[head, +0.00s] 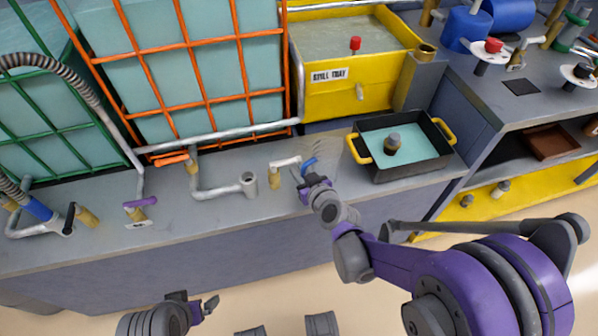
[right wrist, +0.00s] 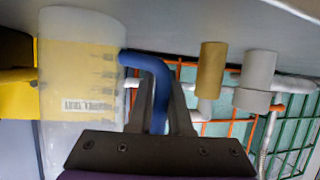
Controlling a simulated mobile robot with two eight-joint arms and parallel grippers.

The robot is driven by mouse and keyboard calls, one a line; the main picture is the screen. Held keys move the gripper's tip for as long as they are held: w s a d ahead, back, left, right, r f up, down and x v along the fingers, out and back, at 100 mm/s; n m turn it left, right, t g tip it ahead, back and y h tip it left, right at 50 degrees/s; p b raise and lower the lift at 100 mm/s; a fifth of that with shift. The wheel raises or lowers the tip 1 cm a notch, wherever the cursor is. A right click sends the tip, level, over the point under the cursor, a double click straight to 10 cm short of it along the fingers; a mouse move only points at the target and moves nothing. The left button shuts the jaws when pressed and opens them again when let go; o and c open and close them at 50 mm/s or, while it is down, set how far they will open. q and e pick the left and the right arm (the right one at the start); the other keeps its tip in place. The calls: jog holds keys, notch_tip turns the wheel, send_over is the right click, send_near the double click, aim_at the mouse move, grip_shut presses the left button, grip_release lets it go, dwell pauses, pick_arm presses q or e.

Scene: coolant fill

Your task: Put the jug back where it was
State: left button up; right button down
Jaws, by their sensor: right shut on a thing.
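The jug (right wrist: 80,85) is a pale, see-through vessel with a blue handle (right wrist: 150,75). In the right wrist view, which is upside down, it looks upright and close to the bench top. My right gripper (head: 312,181) is shut on the blue handle. In the head view the handle (head: 308,166) shows at my fingertips, and the clear body is hard to make out against the grey bench (head: 240,215). I cannot tell whether the jug touches the bench. My left gripper (head: 198,302) is low in the head view, empty, with its fingers apart.
A black tray (head: 408,172) with yellow handles and turquoise liquid stands right of the jug. A white-ended spout (head: 286,162) and a grey pipe cup (head: 248,183) are on its left. Behind are caged tanks (head: 200,65) and a yellow spill tray (head: 350,98). The bench front is clear.

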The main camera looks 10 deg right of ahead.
jog(key=c, duration=1.3)
grip_release()
jog(key=shift+f, duration=0.1)
jog(key=o, duration=0.5)
jog(key=shift+c, duration=0.2)
jog(key=shift+r, duration=0.25)
jog(key=s+d+r+m+g+h+p, duration=0.1)
jog(key=s+d+g, duration=0.1)
jog(key=s, duration=0.7)
jog(key=s+d+r+m+g+h+p, duration=0.1)
jog(key=s+g, duration=0.3)
jog(key=s, duration=0.6)
jog(key=s+d+r+g+h+p, duration=0.1)
jog(key=s+d+g, duration=0.1)
jog(key=s, duration=0.8)
jog(key=shift+s+d+m+g, duration=0.25)
jog(key=shift+d+m+g, duration=0.15)
jog(key=shift+d, duration=0.15)
